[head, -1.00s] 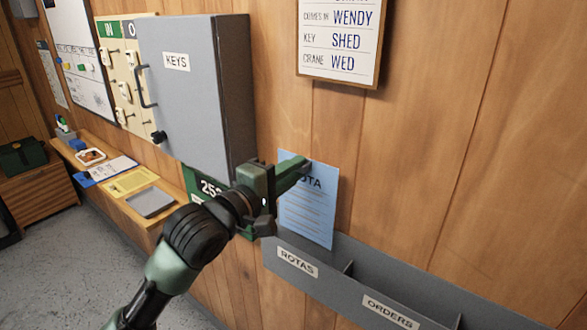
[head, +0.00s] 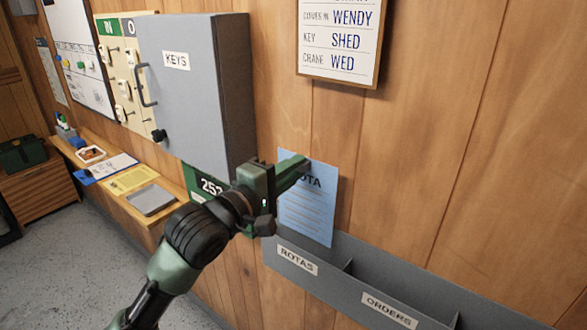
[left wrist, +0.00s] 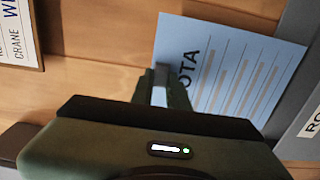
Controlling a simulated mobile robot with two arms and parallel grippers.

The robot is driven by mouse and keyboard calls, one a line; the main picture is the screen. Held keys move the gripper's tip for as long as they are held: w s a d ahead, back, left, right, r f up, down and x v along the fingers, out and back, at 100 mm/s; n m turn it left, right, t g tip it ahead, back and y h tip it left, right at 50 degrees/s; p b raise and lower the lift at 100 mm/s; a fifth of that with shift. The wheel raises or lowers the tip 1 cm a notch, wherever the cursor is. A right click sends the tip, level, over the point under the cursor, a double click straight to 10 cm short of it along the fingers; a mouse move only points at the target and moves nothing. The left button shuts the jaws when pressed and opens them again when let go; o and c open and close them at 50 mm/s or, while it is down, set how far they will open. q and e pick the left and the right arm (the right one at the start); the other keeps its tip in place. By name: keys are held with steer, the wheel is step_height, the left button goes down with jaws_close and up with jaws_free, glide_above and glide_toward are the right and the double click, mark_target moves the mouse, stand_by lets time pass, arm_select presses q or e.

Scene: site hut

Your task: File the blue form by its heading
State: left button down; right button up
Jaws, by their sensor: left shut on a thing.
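The blue form (head: 312,212) is upright against the wood wall in the head view. Its heading ends in "OTA"; my gripper hides the first letter. My left gripper (head: 303,168) is shut on the form's upper left part. The form's lower edge is at the top of the grey wall rack (head: 345,295), over the compartment labelled "ROTAS" (head: 297,260). I cannot tell how far it is inside. A second compartment is labelled "ORDERS" (head: 390,310). In the left wrist view the form (left wrist: 235,80) shows beyond the fingers (left wrist: 165,88). My right gripper is not in view.
A grey key cabinet (head: 200,95) with a handle juts from the wall left of the form. A board (head: 340,40) with handwritten words hangs above. A wooden shelf (head: 165,185) with papers and a grey tray runs along the wall at left.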

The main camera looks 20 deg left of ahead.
mark_target(303, 210)
arm_select(q)
steer(key=shift+f+b, duration=0.4)
steer(key=shift+f, duration=1.1)
steer(key=shift+f+b, duration=0.45)
steer(key=shift+f, duration=1.05)
steer(key=shift+f+b, duration=0.35)
steer(key=shift+f, duration=1.15)
steer(key=shift+f+b, duration=0.4)
steer(key=shift+f, duration=1.15)
